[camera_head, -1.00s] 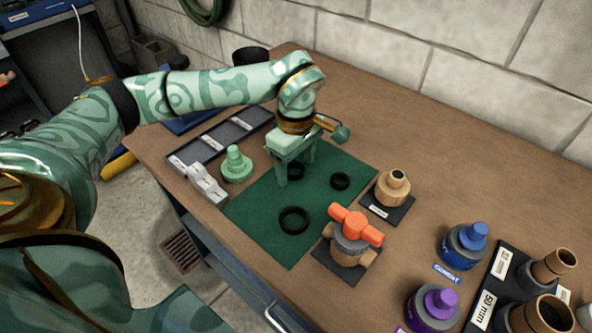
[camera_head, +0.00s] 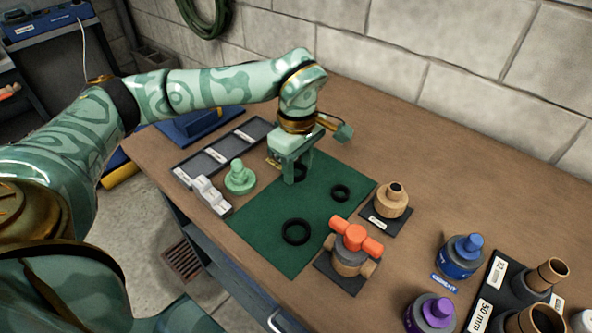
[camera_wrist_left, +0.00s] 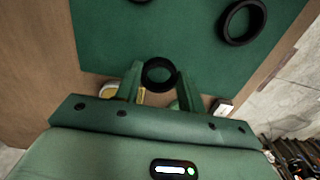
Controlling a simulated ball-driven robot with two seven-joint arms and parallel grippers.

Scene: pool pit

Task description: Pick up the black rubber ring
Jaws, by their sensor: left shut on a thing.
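Three black rubber rings show on the dark green mat (camera_head: 270,215). My left gripper (camera_head: 298,175) points down at the mat's far part, its fingers shut on one black rubber ring (camera_head: 302,172). In the left wrist view this ring (camera_wrist_left: 147,76) sits between the two fingertips (camera_wrist_left: 160,86). The gripper partly hides it in the head view, and I cannot tell whether it touches the mat. A larger ring (camera_head: 285,236) lies near the mat's front, and a smaller ring (camera_head: 334,196) lies to the right of the gripper. My right gripper is out of view.
A green knobbed part (camera_head: 240,180) and a grey tray (camera_head: 210,158) stand left of the mat. An orange-handled valve (camera_head: 352,250) and a tan fitting (camera_head: 392,201) stand to its right. Blue (camera_head: 462,255) and purple (camera_head: 430,314) capped pots are further right.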

